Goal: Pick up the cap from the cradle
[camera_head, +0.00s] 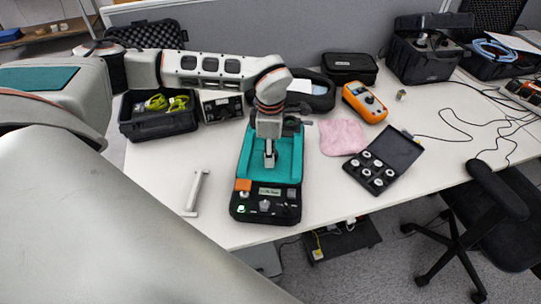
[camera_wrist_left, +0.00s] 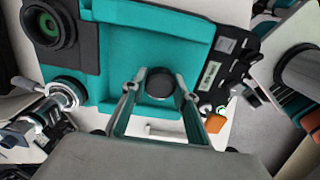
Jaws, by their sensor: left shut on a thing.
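My left gripper (camera_head: 269,158) reaches down over the teal calibration unit (camera_head: 290,165) on the white table. In the left wrist view its two fingers (camera_wrist_left: 160,92) stand on either side of a dark round piece that looks like the cap (camera_wrist_left: 160,82), and they are shut on it. The teal bed (camera_wrist_left: 115,60) of the unit lies behind it. The gripper hides the cap in the head view. I cannot tell which part is the cradle, or whether the cap still touches it. My right gripper is not in view.
A black case of round pieces (camera_head: 368,176), a pink cloth (camera_head: 342,137) and an orange meter (camera_head: 365,102) lie to the right. A white bar-shaped handle (camera_head: 196,193) lies left of the unit. An open black case (camera_head: 158,118) stands at back left. A grey partition runs behind.

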